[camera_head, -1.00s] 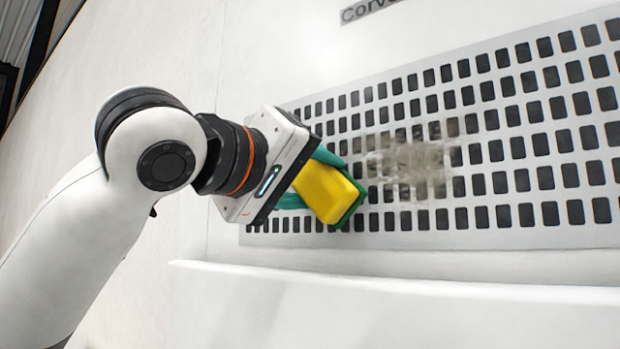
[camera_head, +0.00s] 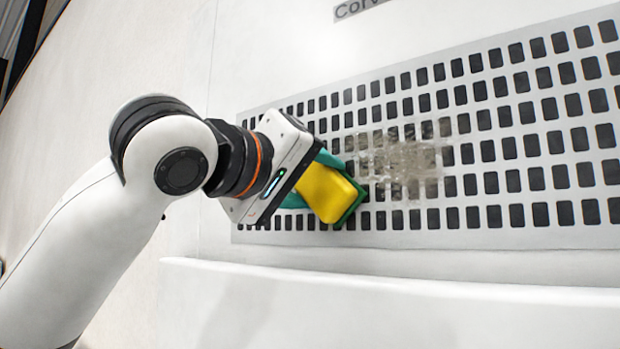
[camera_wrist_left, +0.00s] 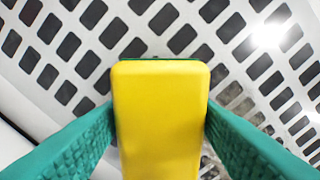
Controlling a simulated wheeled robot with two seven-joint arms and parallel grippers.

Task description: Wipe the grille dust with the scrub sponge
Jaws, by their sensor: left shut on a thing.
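The scrub sponge (camera_head: 327,193) is yellow with a green scrub side that faces the grille. My left gripper (camera_head: 312,186) is shut on it, its teal fingers on either side; the sponge (camera_wrist_left: 158,120) also fills the middle of the left wrist view between the fingers. The grille (camera_head: 500,214) is a light panel with rows of dark slots. The grille dust (camera_head: 405,163) is a grey-brown smudge just right of the sponge in the head view. The sponge's green side is at or close to the grille; I cannot tell if it touches. My right gripper is not in view.
A white ledge (camera_head: 400,300) juts out below the grille. The grille to the right of the dust is clear.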

